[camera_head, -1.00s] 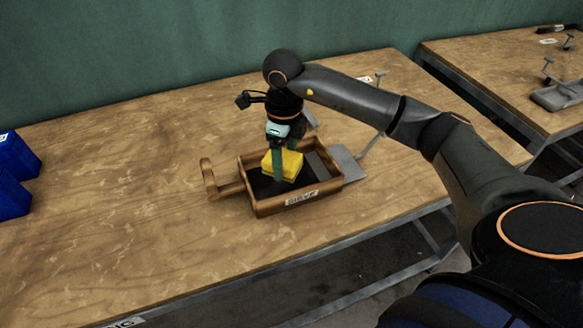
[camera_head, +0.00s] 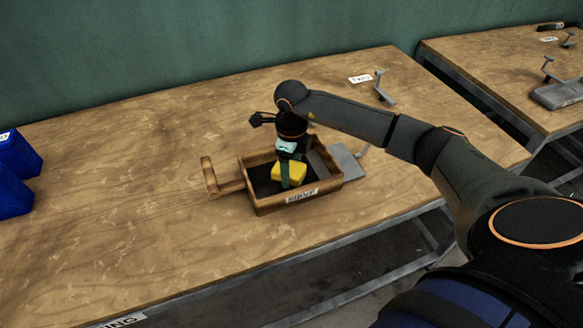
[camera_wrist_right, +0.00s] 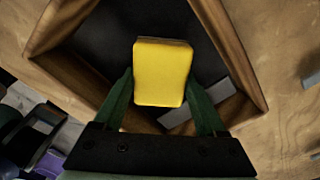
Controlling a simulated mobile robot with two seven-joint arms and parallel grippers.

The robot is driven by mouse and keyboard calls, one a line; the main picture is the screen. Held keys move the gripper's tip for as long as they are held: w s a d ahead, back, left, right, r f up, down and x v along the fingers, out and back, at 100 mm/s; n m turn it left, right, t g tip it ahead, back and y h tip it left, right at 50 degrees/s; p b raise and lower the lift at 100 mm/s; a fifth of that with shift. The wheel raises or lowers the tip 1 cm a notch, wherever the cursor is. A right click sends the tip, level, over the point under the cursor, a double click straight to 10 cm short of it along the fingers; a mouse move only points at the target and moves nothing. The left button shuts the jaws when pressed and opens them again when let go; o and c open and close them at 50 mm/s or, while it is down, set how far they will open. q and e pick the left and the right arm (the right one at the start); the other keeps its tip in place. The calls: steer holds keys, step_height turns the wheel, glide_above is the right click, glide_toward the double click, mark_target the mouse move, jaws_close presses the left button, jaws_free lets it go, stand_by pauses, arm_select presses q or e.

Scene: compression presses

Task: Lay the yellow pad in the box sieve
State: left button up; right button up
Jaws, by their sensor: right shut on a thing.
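The yellow pad (camera_head: 289,171) is inside the walls of the box sieve, in the head view. The box sieve (camera_head: 262,206) is a wooden box with a dark floor, a handle on its left and a label on its front. My right gripper (camera_head: 287,178) points down into the sieve and is shut on the pad. In the right wrist view the pad (camera_wrist_right: 163,72) sits between the two green fingers (camera_wrist_right: 162,100), over the dark sieve floor (camera_wrist_right: 110,40). I cannot tell whether the pad touches the floor. My left gripper is not in view.
A grey metal press (camera_head: 346,162) stands against the sieve's right side. A small metal stand (camera_head: 384,90) and a label (camera_head: 361,79) are at the back right. Blue bins (camera_head: 14,170) sit at the left edge.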

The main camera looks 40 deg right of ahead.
mark_target(292, 169)
steer(key=o, duration=1.1)
steer(key=shift+f, duration=0.1)
steer(key=shift+o, duration=0.2)
steer(key=shift+r, duration=0.2)
step_height(292, 169, up, 12)
steer(key=shift+b, duration=0.35)
